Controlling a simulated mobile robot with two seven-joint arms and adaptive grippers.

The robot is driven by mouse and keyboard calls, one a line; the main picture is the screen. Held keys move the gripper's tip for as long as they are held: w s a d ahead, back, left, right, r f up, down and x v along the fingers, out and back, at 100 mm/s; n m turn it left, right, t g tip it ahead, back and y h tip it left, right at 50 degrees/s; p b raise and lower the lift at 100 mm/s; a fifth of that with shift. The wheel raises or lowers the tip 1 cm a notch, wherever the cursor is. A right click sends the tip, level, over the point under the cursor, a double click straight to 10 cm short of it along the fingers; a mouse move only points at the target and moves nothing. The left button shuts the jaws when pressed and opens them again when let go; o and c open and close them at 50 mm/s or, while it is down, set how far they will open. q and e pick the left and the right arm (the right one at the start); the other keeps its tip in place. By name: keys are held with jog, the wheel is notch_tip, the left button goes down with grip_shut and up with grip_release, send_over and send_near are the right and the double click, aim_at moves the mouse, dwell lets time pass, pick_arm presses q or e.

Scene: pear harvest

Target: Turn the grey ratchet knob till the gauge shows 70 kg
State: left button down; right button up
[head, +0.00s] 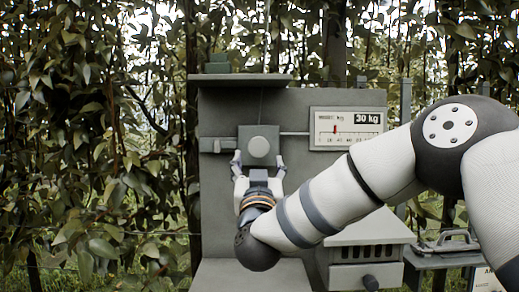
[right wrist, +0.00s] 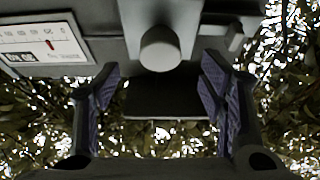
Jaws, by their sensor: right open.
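The grey ratchet knob (head: 259,147) sticks out from a grey panel, a round boss on a squarish grey block. It also shows in the right wrist view (right wrist: 160,50), upside down, between and beyond my fingertips. My right gripper (head: 258,163) is open, with one finger at each lower side of the knob. In the right wrist view my open fingers (right wrist: 158,88) show a gap on both sides of the knob and hold nothing. The gauge (head: 347,129) reads 30 kg, with a red pointer left of the middle of its scale. My left gripper is out of view.
The grey panel (head: 216,180) stands before leafy trees. A ledge (head: 240,79) juts out above the knob. A slotted grey box (head: 366,252) with a dark knob sits at lower right, partly behind my right arm.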

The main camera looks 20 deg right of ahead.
aim_at(259, 151)
jog(key=x, duration=0.8)
jog(key=shift+f, duration=0.15)
jog(key=c, duration=1.2)
